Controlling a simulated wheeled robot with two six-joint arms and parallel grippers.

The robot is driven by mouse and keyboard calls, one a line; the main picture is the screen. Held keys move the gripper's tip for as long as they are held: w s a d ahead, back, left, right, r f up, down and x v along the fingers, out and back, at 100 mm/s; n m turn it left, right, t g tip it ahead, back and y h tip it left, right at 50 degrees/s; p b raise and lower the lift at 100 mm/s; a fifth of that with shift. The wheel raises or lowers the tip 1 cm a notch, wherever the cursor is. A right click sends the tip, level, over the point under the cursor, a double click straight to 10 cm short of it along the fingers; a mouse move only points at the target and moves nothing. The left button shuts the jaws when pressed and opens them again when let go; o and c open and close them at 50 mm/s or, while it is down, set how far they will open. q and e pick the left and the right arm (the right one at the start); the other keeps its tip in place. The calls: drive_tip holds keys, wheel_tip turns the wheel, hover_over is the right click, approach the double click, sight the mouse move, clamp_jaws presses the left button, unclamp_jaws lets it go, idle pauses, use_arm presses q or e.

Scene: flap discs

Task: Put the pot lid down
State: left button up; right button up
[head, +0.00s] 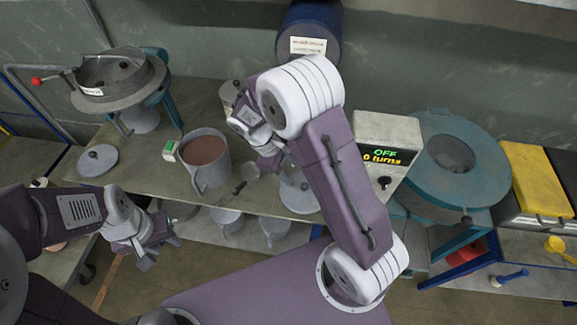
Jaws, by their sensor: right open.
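A flat round grey lid with a knob (97,160) lies on the bench at the left. A second pale grey round lid-like piece (297,201) lies near the bench's front edge, partly hidden by my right arm. A grey pot (194,172) with brown contents stands between them, uncovered. My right gripper (277,163) is open, just above and left of the second piece; I see nothing held in it, and contact cannot be told. My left gripper (160,252) looks open and empty, low in front of the bench at the left.
A grey machine with a round bowl (119,80) stands at the back left. A display box (387,140) and a teal round machine (450,155) stand at the right. Containers (228,221) sit on the lower shelf.

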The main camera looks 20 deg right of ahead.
drive_tip(key=s+r+m+t+y, duration=0.2)
drive_tip(key=s+m+y, duration=0.3)
drive_tip(key=s+m, duration=0.4)
drive_tip(key=shift+s+a+r+t, duration=0.4)
drive_tip(key=shift+a+r, duration=0.05)
drive_tip(key=shift+r, duration=0.15)
drive_tip(key=shift+s, duration=0.1)
